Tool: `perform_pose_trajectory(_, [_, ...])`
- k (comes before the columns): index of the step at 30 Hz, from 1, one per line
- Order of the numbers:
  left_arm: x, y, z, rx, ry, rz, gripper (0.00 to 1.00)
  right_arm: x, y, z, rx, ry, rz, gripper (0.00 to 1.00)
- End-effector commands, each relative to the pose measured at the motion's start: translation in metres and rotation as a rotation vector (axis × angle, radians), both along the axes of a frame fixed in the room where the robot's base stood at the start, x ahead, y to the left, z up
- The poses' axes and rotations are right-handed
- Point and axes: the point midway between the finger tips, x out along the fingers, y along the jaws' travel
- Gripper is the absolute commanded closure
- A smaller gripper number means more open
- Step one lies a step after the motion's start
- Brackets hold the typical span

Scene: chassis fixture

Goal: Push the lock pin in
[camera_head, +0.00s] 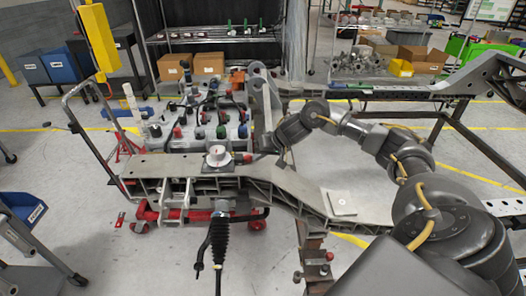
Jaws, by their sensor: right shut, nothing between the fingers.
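The grey metal chassis frame (285,182) runs across the middle of the head view, resting on red and rust-brown stands. A round pale fitting with a dark centre (217,155) sits on top of its left part. I cannot tell for sure which small part is the lock pin. My right arm reaches in from the right over the frame. My left gripper is not in view.
A cart (160,138) with many small parts stands behind the frame. A black ribbed boot (217,238) hangs below it. A small pale plate (342,203) lies on the frame to the right. Another metal frame (400,92) stands at the back right. Shelves and boxes line the back.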

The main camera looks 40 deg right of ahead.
Motion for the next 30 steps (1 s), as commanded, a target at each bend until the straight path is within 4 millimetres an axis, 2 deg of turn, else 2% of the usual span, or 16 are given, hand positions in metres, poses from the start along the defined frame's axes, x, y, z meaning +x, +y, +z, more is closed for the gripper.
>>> perform_pose_trajectory(11, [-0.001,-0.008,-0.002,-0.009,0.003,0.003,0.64,-0.001,0.0,0.004,0.002,-0.006,0.002,1.0])
perform_pose_trajectory(24, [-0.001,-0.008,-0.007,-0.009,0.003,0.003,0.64,-0.048,-0.024,0.063,-0.001,-0.006,-0.001,1.0])
perform_pose_trajectory(30, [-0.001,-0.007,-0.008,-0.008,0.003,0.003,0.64,-0.06,-0.029,0.079,0.001,-0.005,-0.002,1.0])
